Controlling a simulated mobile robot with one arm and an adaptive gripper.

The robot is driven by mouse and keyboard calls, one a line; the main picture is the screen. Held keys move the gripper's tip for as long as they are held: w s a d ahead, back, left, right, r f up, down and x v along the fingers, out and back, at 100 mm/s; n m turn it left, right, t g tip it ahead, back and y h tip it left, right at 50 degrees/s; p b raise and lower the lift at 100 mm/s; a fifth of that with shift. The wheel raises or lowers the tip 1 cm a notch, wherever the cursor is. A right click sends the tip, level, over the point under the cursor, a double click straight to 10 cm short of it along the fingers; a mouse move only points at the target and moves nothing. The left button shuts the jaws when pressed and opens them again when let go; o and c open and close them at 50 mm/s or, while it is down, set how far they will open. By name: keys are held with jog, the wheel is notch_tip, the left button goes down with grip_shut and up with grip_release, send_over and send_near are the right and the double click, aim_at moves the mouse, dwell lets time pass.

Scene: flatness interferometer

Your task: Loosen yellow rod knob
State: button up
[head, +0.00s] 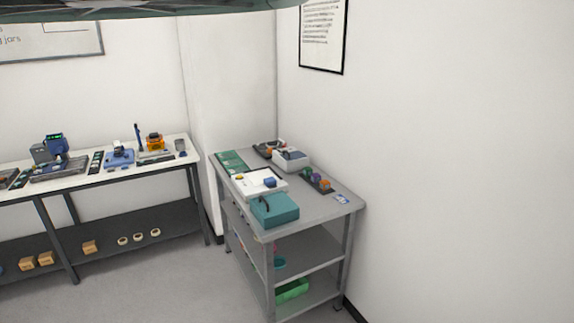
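I cannot make out a yellow rod knob for certain from this distance. An orange-yellow device (154,142) stands at the right part of the long white bench, with a dark blue upright rod (138,138) just left of it. A small yellow spot (239,177) shows on a white device (258,184) on the grey cart; I cannot tell if it is a knob. My gripper is not in view.
The long bench (100,170) also carries a blue instrument (55,145) and a blue-based device (119,155). The grey cart (325,203) at the right wall holds a teal box (274,210) and a grey-white box (291,160). Floor (190,285) before them is clear.

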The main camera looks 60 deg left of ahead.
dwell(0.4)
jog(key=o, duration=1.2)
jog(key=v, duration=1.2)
